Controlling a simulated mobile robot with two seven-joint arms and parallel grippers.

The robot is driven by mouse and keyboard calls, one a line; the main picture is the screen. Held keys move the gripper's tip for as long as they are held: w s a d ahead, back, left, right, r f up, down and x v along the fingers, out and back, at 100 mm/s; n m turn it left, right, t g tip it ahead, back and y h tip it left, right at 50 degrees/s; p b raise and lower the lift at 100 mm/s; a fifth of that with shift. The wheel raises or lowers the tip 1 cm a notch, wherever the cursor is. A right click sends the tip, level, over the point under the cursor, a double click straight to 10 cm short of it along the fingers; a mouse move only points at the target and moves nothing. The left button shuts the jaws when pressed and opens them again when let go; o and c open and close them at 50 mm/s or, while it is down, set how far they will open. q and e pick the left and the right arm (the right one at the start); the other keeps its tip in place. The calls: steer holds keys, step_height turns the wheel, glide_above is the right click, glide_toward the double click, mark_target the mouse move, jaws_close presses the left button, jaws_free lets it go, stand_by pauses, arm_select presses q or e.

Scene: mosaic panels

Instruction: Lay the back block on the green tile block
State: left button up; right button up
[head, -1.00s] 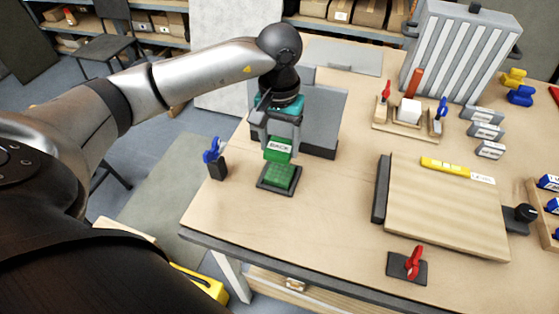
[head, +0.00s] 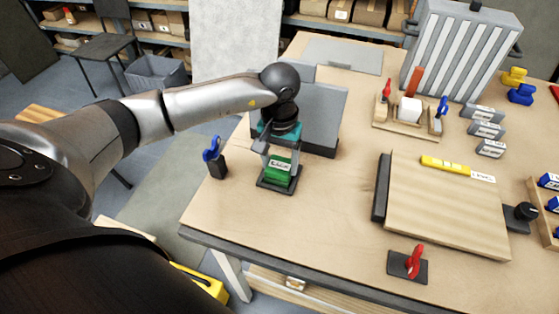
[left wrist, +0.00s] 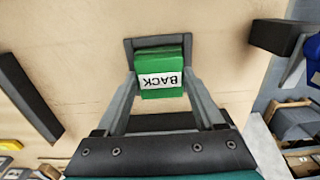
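The back block (head: 280,162), green with a white BACK label, sits on or right against the top of the green tile block (head: 278,180). The green tile block stands in a dark tray (head: 265,186) on the table. In the left wrist view the back block (left wrist: 160,92) is between the fingers, covering most of what lies below it. My left gripper (head: 279,158) points down, its fingertips at the sides of the back block, shut on it; it also shows in the left wrist view (left wrist: 160,76). My right gripper is not in view.
A grey panel stand (head: 322,115) is just behind the arm. A blue-handled clamp (head: 215,160) stands left of the tray near the table edge. A wooden board (head: 445,210) and a red-handled clamp (head: 410,264) are to the right. Bare table lies between.

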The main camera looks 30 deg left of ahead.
mark_target(279, 166)
arm_select(q)
steer(key=o, duration=0.4)
steer(key=shift+r, duration=0.2)
step_height(279, 166, up, 12)
stand_by(0.4)
stand_by(0.4)
